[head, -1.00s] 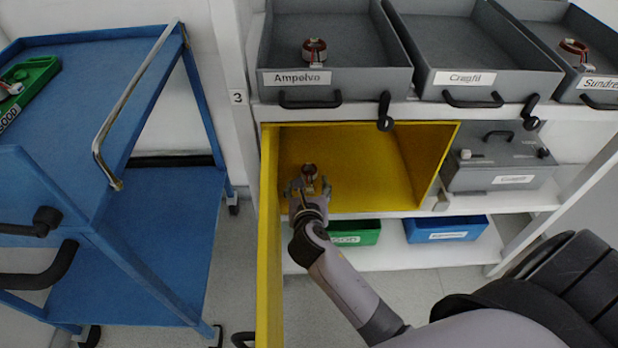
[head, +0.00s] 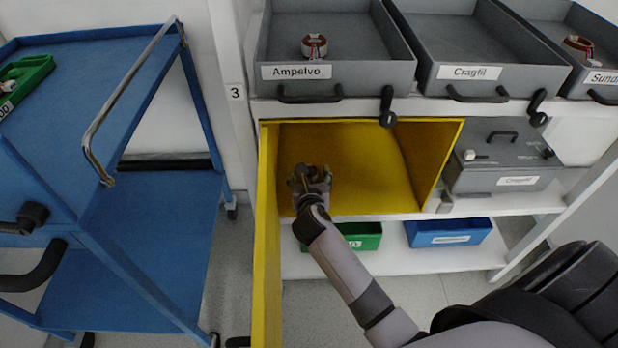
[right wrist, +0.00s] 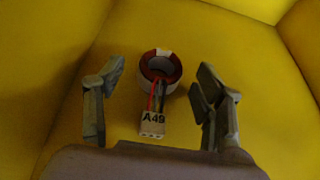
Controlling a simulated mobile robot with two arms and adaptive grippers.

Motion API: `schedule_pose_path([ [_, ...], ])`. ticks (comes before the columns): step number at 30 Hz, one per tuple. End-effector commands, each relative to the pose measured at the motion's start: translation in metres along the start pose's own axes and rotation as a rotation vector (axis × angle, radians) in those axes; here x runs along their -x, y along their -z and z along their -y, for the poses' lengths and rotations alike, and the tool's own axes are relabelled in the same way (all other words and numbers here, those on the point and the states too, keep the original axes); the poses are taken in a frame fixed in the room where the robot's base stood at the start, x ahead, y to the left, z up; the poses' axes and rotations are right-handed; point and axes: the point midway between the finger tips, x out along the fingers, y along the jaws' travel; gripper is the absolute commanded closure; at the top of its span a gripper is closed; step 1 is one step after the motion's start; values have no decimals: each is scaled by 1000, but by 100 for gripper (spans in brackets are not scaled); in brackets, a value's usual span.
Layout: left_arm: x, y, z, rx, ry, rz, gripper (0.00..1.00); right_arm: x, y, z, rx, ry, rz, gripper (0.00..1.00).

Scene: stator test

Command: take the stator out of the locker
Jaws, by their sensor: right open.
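The yellow locker (head: 375,165) stands open on the shelf, its door swung out to the left. The stator (right wrist: 161,68) lies on the locker floor in the right wrist view, a red and white ring with red and dark leads and a white connector marked A49. In the head view it is mostly hidden by my right gripper (head: 311,176). My right gripper is inside the locker, open, and it also shows in the right wrist view (right wrist: 158,98). Its fingers are on either side of the connector and leads, apart from them, with the ring just beyond the fingertips. My left gripper is not in view.
Grey bins labelled Ampelvo (head: 340,72) and Cragfil stand above, with other stators in the Ampelvo and far right bins. A grey lidded box (head: 503,160) is right of the locker. Green (head: 362,236) and blue (head: 448,232) bins sit below. A blue cart (head: 150,230) stands left.

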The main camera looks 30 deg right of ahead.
Motion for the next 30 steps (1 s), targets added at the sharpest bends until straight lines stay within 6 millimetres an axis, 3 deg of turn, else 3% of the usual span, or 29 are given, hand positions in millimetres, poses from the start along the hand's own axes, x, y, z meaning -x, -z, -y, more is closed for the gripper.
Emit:
schedule_pose_path([
  [5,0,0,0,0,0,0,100,0,0,0,0,0,0,43],
  [27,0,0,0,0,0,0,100,1,0,0,0,0,-1,92],
  [30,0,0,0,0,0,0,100,1,0,0,0,0,1,93],
])
